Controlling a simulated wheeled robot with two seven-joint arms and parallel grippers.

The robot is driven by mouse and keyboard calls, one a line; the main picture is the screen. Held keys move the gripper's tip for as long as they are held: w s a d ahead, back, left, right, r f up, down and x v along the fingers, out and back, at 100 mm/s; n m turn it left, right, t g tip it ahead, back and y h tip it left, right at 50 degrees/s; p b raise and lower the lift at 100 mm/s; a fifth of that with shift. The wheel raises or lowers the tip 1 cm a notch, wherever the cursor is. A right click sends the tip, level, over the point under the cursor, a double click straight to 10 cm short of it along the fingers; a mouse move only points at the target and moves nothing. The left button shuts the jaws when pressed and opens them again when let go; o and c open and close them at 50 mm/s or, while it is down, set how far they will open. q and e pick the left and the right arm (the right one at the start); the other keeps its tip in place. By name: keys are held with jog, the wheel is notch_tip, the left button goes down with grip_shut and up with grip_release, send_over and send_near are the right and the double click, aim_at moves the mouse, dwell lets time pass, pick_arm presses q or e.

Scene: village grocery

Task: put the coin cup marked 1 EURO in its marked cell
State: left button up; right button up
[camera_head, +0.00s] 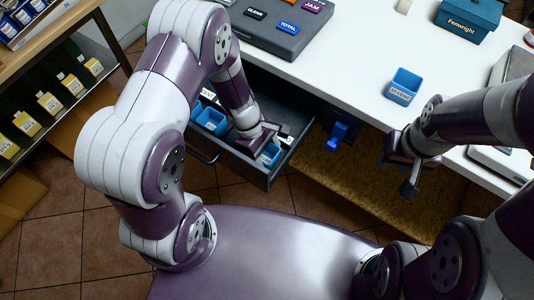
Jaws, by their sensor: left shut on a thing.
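An open dark drawer (222,162) under the white counter holds blue coin cups, and one blue cup (211,119) shows on its left side. My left gripper (266,142) reaches down into the drawer's right part and is shut on a small blue cup (270,154) near the front right corner. The cup's label is too small to read and the gripper partly covers it. My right gripper (398,174) is empty and looks open, in front of the counter's edge.
A teal box (467,20) stands at the back right. A blue object (338,133) is beneath the counter.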

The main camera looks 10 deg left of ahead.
pick_arm(q)
jog(key=shift+f, duration=0.2)
jog(key=o, duration=1.1)
jog(key=shift+r, duration=0.1)
jog(key=shift+r, duration=0.35)
jog(key=p+v, duration=0.2)
jog(key=v, duration=0.9)
jog(key=shift+r+p, duration=0.3)
jog(key=shift+a, duration=0.1)
